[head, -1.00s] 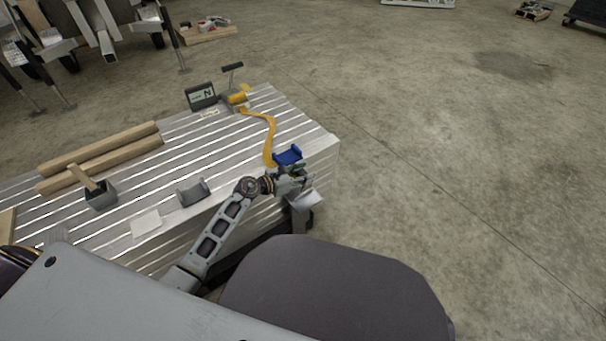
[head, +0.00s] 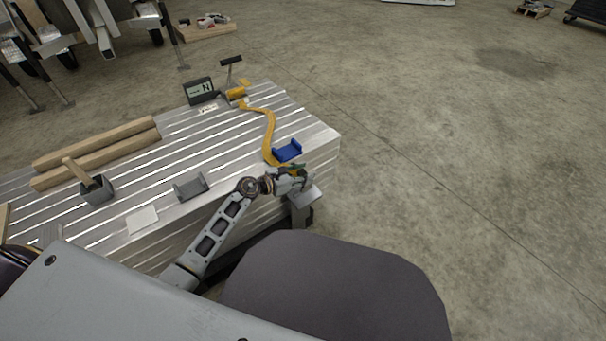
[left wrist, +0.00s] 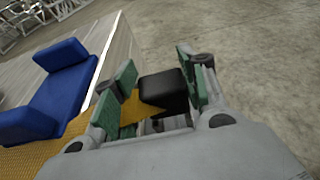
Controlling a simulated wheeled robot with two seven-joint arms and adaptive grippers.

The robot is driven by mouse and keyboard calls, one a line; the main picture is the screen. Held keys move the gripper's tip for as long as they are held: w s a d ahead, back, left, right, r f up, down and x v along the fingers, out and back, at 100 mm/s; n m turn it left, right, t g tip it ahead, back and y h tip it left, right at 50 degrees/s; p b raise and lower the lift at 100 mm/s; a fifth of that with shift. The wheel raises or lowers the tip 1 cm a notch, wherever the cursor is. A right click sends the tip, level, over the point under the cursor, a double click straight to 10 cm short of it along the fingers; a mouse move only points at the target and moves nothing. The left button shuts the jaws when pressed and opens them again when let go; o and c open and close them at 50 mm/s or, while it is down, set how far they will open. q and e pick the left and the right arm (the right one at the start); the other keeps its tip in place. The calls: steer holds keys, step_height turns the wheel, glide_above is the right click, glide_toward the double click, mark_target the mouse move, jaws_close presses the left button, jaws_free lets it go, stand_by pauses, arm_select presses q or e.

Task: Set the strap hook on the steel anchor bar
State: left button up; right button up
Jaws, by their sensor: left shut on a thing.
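The yellow strap (head: 269,126) runs from a ratchet (head: 237,94) across the ribbed aluminium deck to my left gripper (head: 294,180) at the deck's near right edge. In the left wrist view, the gripper's green-padded fingers (left wrist: 158,92) are shut around a black block-like end (left wrist: 163,91), with yellow strap (left wrist: 129,108) beside it. The hook's shape is hidden. A grey metal plate and bracket (head: 303,205) show just below the gripper; I cannot tell whether this is the steel anchor bar. My right gripper is not in view.
A blue edge protector (head: 287,150) sits at the deck edge beside the gripper; it also shows in the left wrist view (left wrist: 55,95). Floor to the right is clear.

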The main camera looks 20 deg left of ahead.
arm_select(q)
steer(key=shift+f+b, duration=0.75)
steer(key=shift+f, duration=0.2)
steer(key=shift+f+b, duration=0.45)
steer(key=shift+f, duration=0.35)
steer(key=o, duration=1.2)
steer(key=shift+f, duration=0.1)
